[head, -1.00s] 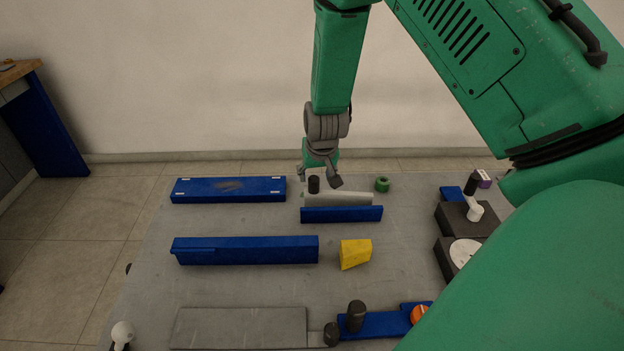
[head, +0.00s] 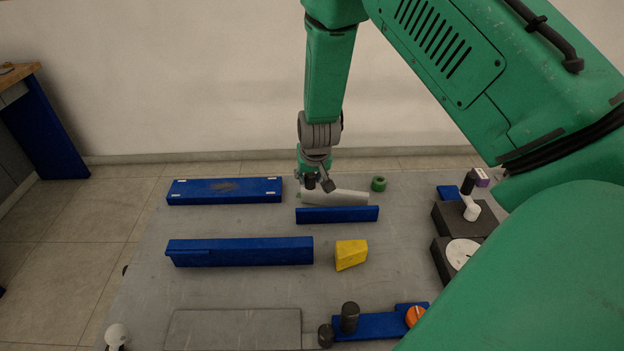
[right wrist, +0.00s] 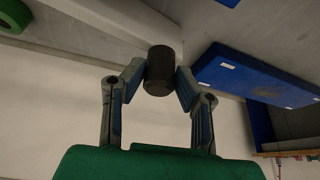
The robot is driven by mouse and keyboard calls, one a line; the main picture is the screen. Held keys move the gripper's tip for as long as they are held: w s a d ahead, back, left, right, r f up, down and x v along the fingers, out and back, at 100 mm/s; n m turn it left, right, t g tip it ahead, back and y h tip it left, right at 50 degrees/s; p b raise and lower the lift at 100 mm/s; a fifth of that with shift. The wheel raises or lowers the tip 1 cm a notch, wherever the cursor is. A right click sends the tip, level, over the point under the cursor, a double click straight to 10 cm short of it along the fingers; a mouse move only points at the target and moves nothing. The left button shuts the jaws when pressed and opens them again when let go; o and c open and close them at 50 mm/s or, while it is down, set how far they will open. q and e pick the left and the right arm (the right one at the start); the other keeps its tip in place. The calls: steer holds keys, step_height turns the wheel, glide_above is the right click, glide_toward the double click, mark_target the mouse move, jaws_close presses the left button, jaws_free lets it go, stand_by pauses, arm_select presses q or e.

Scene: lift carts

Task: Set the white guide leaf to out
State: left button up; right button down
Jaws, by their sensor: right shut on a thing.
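The white guide leaf (head: 345,197) is a pale bar lying just behind a blue rail (head: 338,214) at the far middle of the table. A black knob (head: 310,181) stands at its left end. My right gripper (head: 318,186) is at this knob. In the right wrist view the two fingers of my right gripper (right wrist: 160,78) are shut on the black knob (right wrist: 160,66), one on each side. There the pale leaf (right wrist: 110,20) runs up and left behind the knob. My left gripper is not in view.
A flat blue block (head: 224,190) lies to the left of the leaf, and a green ring (head: 378,184) to its right. A long blue rail (head: 240,252) and a yellow wedge (head: 351,254) lie nearer. Dark boxes (head: 463,218) stand at the right.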

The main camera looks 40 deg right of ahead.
steer(key=shift+s+a+f, duration=0.3)
steer(key=shift+s+a, duration=0.1)
steer(key=shift+a, duration=0.1)
steer(key=shift+a+r, duration=0.1)
steer(key=shift+a, duration=0.1)
steer(key=shift+w+r, duration=0.1)
steer(key=shift+w, duration=0.05)
steer(key=shift+w+d+m, duration=0.15)
steer(key=shift+w+m, duration=0.05)
steer(key=shift+m, duration=0.2)
steer(key=d+m, duration=0.1)
steer(key=w+d+m+p, duration=0.1)
steer(key=d, duration=0.1)
steer(key=w+d+m+g+h, duration=0.1)
steer(key=shift+w+d+p, duration=0.25)
steer(key=shift+d+p, duration=0.05)
steer(key=shift+p, duration=0.05)
steer(key=shift+w+d+m+h, duration=0.3)
steer(key=shift+d+m, duration=0.2)
steer(key=shift+d, duration=0.1)
steer(key=shift+w+d, duration=0.1)
steer(key=shift+d, duration=0.25)
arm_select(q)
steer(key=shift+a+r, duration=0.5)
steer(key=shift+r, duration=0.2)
arm_select(e)
steer(key=shift+w+d+r, duration=0.1)
steer(key=shift+w+d, duration=0.05)
steer(key=shift+d, duration=0.4)
